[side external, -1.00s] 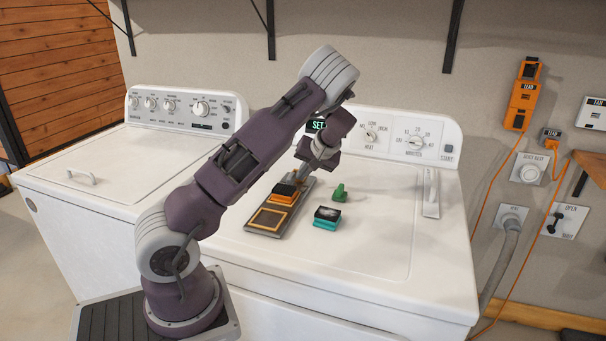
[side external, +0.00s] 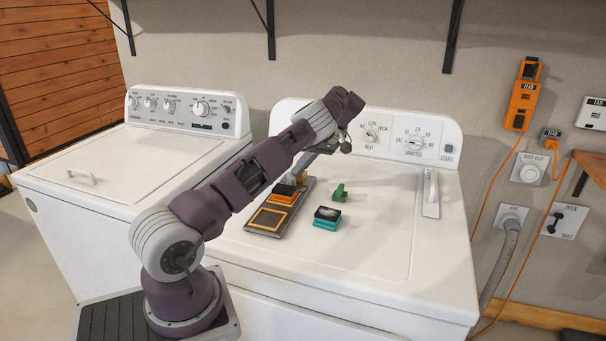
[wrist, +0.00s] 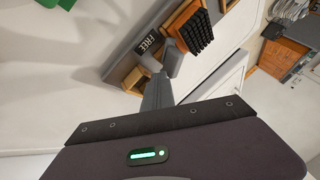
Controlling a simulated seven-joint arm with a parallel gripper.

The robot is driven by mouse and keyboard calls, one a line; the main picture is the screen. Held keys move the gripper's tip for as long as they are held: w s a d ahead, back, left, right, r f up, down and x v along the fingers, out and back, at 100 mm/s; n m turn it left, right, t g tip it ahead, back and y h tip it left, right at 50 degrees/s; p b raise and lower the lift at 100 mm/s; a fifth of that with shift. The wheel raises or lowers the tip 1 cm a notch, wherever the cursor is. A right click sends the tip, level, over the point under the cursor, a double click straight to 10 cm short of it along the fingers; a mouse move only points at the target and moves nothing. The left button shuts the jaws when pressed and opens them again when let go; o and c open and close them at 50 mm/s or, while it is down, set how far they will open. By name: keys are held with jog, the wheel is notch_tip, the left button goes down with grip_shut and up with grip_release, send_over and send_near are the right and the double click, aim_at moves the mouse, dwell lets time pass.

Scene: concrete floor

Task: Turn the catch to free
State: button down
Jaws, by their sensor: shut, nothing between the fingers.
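A grey board (side external: 262,231) lies on the white dryer lid, with an orange-framed square at its near end. An orange block with a ridged black top (side external: 284,193) sits farther along it; the wrist view also shows this block (wrist: 197,32). A dark label reading FREE (wrist: 149,44) is beside it on the board. My gripper (wrist: 162,64) is shut and empty, its fingertips close to the label and the block. A small tan piece (wrist: 133,79) shows left of my fingers; I cannot tell whether it is the catch or whether I touch it. The arm partly hides the board's far end.
A teal block with a black top (side external: 326,218) and a small green piece (side external: 339,193) stand right of the board. The control panel (side external: 405,135) rises behind. The lid's front right is clear.

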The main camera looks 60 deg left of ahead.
jog(key=shift+s+a+r+n+h, duration=0.1)
jog(key=shift+a+n+h, duration=0.2)
jog(key=shift+n, duration=0.3)
jog(key=shift+d+f+g, duration=0.2)
jog(key=shift+d+g, duration=0.1)
